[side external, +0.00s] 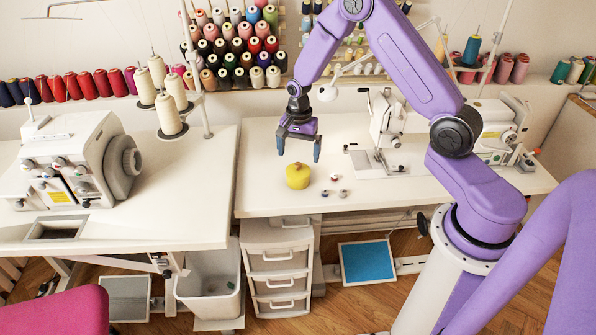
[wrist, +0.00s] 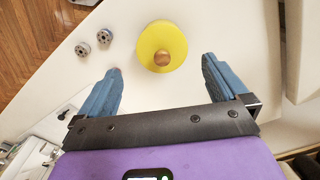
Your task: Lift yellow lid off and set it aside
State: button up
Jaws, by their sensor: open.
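A round yellow lid (side external: 297,170) with a small knob sits on top of a short yellow pot (side external: 298,183) on the white table. In the wrist view the lid (wrist: 160,40) shows from above with its brown knob (wrist: 164,58), and it hides the pot's body. My gripper (side external: 299,151) is above the table, near the lid and apart from it. In the wrist view its blue fingers (wrist: 162,78) are spread wide with nothing between them, and the lid lies just beyond the fingertips, roughly centred.
Several small metal bobbins (side external: 334,178) lie right of the pot; two bobbins (wrist: 104,36) show in the wrist view. A sewing machine (side external: 386,130) stands to the right. The white table (side external: 262,150) is clear left of the pot. Its front edge is close by.

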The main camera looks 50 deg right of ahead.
aim_at(298, 164)
jog(key=shift+w+f, duration=0.15)
jog(key=shift+f, duration=2.45)
jog(key=c, duration=0.9)
